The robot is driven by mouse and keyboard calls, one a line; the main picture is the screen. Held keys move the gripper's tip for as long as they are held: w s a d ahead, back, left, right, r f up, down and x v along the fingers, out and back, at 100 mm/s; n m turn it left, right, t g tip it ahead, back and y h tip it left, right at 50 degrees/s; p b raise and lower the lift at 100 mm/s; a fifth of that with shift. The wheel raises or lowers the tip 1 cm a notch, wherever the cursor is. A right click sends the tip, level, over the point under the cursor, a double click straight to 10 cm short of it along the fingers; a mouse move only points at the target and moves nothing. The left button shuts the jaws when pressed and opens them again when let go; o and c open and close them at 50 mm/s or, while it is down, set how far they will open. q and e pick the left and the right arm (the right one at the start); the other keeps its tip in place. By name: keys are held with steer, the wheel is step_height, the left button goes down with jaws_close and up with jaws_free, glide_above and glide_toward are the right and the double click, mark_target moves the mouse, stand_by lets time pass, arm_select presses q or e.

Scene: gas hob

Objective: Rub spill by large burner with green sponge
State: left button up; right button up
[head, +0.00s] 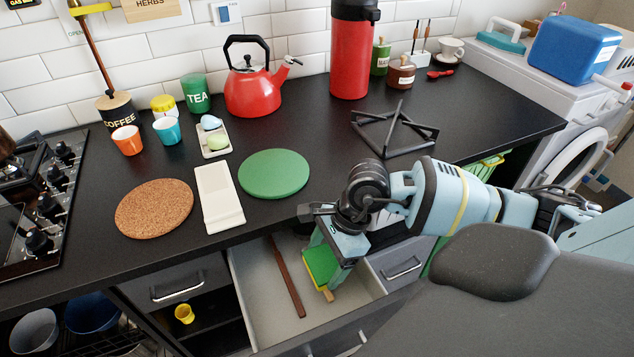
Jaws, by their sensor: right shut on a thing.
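The green sponge (319,264), with a yellow layer at its edge, is in my right gripper (334,276). The gripper points down, shut on the sponge, over the right part of an open drawer (257,308). Its fingers hide part of the sponge. The gas hob (40,212) is at the far left and cut off by the picture edge, with black knobs and a piece of burner grate (22,165) showing. I cannot make out a spill or tell which burner is the large one. My left gripper is not in view.
A brown stick-like utensil (286,277) lies in the drawer. On the black counter are a cork mat (154,209), a white rest (218,198), a green round mat (274,174), cups, a red kettle (253,93) and a loose pan grate (395,132). Counter right of the green mat is mostly clear.

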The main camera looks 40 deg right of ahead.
steer(key=o, duration=0.3)
steer(key=shift+c, duration=1.1)
steer(key=shift+w+a+r+n, duration=0.2)
steer(key=shift+a+r+n, duration=0.05)
steer(key=shift+a+n, duration=0.3)
steer(key=w+a+r+n+g+h, duration=0.1)
steer(key=a+r+n+g+h, duration=0.1)
steer(key=r+n, duration=0.5)
steer(key=w+a+r+n+g+h, duration=0.1)
steer(key=r+n, duration=0.5)
steer(key=n, duration=0.7)
steer(key=shift+w+a+r+g+h, duration=0.2)
steer(key=shift+a+r+g+h, duration=0.35)
steer(key=shift+g, duration=0.85)
steer(key=shift+a+f, duration=0.2)
steer(key=shift+a, duration=0.05)
